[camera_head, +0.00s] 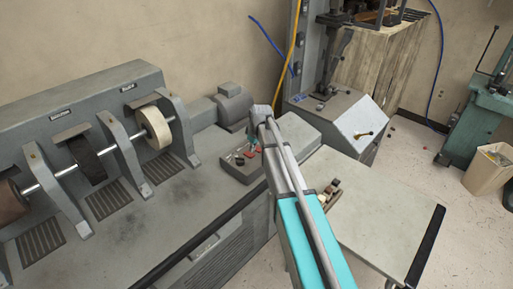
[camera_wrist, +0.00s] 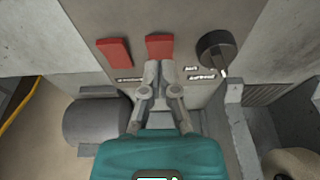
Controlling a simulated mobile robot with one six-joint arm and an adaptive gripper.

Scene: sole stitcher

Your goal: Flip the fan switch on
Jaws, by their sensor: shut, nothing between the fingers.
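In the wrist view, a grey panel carries two red rocker switches, a left one (camera_wrist: 115,52) and a middle one (camera_wrist: 160,46), and a round black knob (camera_wrist: 216,50) to the right. Small white labels sit below them; I cannot read which marks the fan. My gripper (camera_wrist: 159,70) is shut and empty, its fingertips just below the middle red switch and overlapping its lower edge in the picture. I cannot tell whether they touch it. In the head view, the control panel (camera_head: 236,168) is small and partly hidden by my arm.
The grey machine bench (camera_head: 150,225) with grinding wheels (camera_head: 153,128) fills the left. A grey motor (camera_head: 233,104) stands behind the panel. A pale-topped table (camera_head: 385,215) is at the right. A yellow hose (camera_head: 291,60) hangs at the wall.

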